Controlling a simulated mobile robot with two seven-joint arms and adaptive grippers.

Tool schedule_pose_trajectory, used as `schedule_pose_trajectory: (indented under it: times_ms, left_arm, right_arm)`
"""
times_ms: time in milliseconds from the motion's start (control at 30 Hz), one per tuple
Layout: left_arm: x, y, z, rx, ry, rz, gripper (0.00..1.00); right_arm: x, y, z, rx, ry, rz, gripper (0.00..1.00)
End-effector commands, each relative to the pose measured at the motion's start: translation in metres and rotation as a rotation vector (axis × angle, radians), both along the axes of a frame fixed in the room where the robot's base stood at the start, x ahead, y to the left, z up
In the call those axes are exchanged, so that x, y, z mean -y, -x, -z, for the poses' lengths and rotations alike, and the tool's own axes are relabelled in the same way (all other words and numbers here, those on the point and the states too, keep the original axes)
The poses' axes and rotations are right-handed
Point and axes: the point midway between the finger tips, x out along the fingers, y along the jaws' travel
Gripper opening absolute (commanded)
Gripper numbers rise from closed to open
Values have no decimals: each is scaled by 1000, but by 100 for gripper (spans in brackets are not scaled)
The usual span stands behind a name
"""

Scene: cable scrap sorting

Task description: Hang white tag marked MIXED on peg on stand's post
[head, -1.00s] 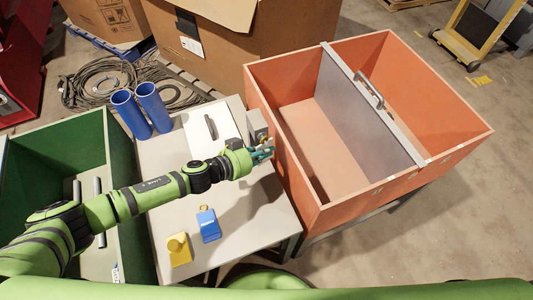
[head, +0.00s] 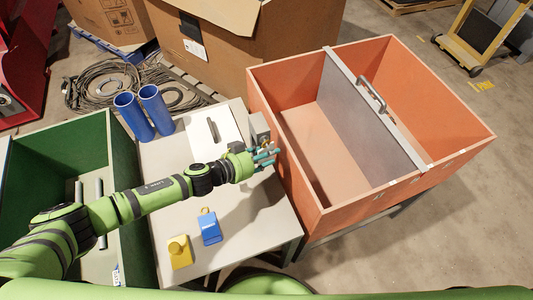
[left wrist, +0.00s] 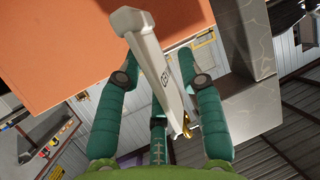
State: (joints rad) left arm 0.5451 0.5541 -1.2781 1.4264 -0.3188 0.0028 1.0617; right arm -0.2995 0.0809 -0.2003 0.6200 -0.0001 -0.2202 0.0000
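My left gripper (head: 266,158) is beside the grey post (head: 259,127) at the table's right edge, near the orange bin's wall. Its teal fingers are spread. In the left wrist view the gripper (left wrist: 158,65) has a white tag (left wrist: 155,68) between its fingers, seen slanted, with a dark mark on its face. A small gold piece (left wrist: 187,127) shows at the tag's lower end. The fingers look apart from the tag. A grey post-like block (left wrist: 247,45) stands to the right there. I cannot make out the peg or whether the tag hangs on it. My right gripper is out of view.
A blue tag (head: 210,228) and a yellow tag (head: 179,252) lie on the pale table (head: 250,220). Two blue cups (head: 155,108) stand at its back left. The divided orange bin (head: 300,180) is right, the green bin (head: 122,160) left. The table's front right is clear.

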Motion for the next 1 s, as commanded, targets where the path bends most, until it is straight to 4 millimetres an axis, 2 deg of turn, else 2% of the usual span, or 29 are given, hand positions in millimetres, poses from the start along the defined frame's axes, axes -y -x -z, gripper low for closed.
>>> schedule_pose_trajectory:
  times_ms: [267, 733, 1000]
  left_arm:
    - [-7, 4, -2, -1, -2, -1, 38]
    - [-72, 55, -36, -3, -1, -2, 38]
    - [-88, 68, -46, 0, 0, 1, 38]
  right_arm:
    - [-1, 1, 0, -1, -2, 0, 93]
    - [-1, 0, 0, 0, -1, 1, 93]
    - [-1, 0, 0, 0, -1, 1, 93]
